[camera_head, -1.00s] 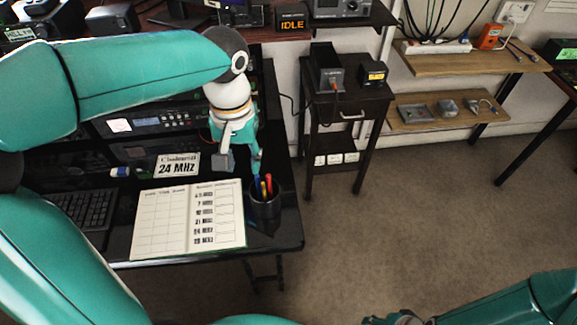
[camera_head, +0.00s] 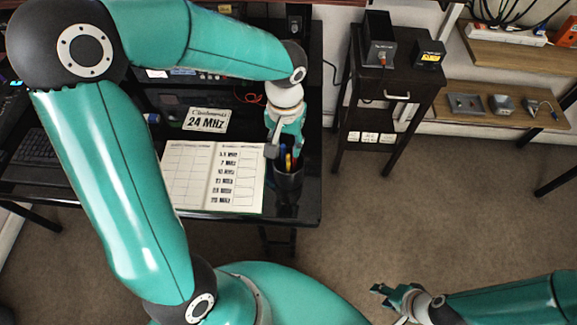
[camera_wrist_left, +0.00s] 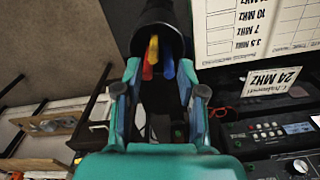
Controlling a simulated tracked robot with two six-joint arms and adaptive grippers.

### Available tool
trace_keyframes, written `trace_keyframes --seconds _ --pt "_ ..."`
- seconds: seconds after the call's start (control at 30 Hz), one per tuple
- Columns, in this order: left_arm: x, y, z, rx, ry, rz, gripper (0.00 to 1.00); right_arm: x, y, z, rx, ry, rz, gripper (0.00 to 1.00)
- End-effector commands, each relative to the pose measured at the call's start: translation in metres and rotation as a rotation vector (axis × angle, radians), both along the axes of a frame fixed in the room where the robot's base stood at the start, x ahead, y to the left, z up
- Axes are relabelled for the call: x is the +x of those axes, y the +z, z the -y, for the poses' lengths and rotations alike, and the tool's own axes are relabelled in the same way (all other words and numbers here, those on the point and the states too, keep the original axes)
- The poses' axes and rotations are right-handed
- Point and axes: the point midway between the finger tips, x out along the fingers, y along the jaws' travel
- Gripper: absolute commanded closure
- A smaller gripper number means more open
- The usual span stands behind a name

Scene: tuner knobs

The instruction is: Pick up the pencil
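A dark pen cup (camera_head: 289,178) stands on the desk's right front corner, with a few coloured writing tools in it. In the left wrist view the cup (camera_wrist_left: 160,18) holds a yellow one (camera_wrist_left: 153,50), a red one (camera_wrist_left: 148,72) and a blue one (camera_wrist_left: 168,66); I cannot tell for sure which is the pencil. My left gripper (camera_head: 279,152) is just above the cup. In the wrist view its fingers (camera_wrist_left: 160,92) are spread, with the tools' ends near the gap and nothing gripped. My right gripper (camera_head: 384,294) is at the lower right, away from the desk; its opening is unclear.
An open logbook (camera_head: 214,175) lies left of the cup. A "24 MHz" card (camera_head: 205,120) stands behind it, before the radio equipment. A keyboard (camera_head: 42,158) is at far left. A dark side stand (camera_head: 397,75) is right of the desk, with open floor before it.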

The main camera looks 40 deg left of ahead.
Motion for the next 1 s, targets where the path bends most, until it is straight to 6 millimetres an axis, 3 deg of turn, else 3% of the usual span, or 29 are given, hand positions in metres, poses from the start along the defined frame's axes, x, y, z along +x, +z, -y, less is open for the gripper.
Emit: trace_keyframes --seconds 0.17,0.5,0.77,1.0 --pt "-0.001 -0.01 0.003 0.0 -0.003 -0.002 0.6 0.0 0.002 0.0 0.0 0.0 0.0 0.6" --pt "-0.005 -0.052 0.01 0.0 -0.002 -0.002 0.6 0.0 0.005 0.0 0.0 0.0 0.0 0.6" --pt "-0.004 -0.055 0.01 0.0 -0.002 0.001 0.6 0.0 0.005 0.0 0.0 0.0 0.0 0.6" --pt "-0.005 -0.055 0.01 0.001 -0.003 -0.001 0.99 0.0 0.005 0.0 0.0 0.0 0.0 0.6"
